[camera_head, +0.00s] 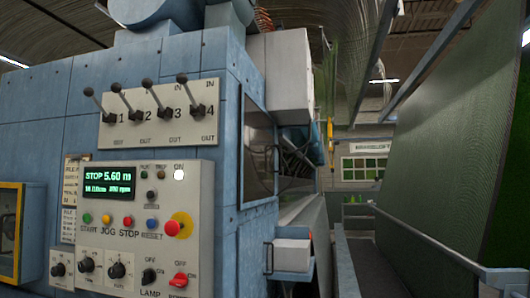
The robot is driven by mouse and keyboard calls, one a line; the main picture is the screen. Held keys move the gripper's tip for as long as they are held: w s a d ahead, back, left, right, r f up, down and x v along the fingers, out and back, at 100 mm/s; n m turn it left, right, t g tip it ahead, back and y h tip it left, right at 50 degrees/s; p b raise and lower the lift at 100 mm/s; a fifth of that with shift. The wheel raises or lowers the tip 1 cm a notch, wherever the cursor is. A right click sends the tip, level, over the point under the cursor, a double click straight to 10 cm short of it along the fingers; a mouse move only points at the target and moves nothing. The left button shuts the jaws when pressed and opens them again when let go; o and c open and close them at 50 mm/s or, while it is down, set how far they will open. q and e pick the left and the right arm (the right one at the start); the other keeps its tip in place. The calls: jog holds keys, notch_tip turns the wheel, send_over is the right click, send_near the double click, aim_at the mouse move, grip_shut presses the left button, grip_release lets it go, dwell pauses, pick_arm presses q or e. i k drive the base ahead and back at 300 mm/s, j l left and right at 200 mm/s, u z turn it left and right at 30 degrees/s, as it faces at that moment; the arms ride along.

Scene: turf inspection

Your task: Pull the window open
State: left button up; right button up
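A dark-framed window (257,158) is set in the side face of the blue machine, right of the control panels, seen at a steep angle. Its pane looks grey and shiny; I cannot tell whether it is shut. Below it, a dark bar handle (268,258) stands upright on the machine's side; I cannot tell which panel it belongs to. A yellow-framed pane (9,232) shows at the lower left edge, partly cut off. Neither of my grippers is in view.
The blue machine (50,110) fills the left half. It carries a lever panel (160,115) and a control panel (135,225) with a lit display and buttons. A white-topped blue box (292,255) juts out at its side. A large green sheet (450,140) slopes on the right.

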aim_at(257, 171)
jog(key=i+l+u, duration=0.55)
jog(key=u, duration=0.3)
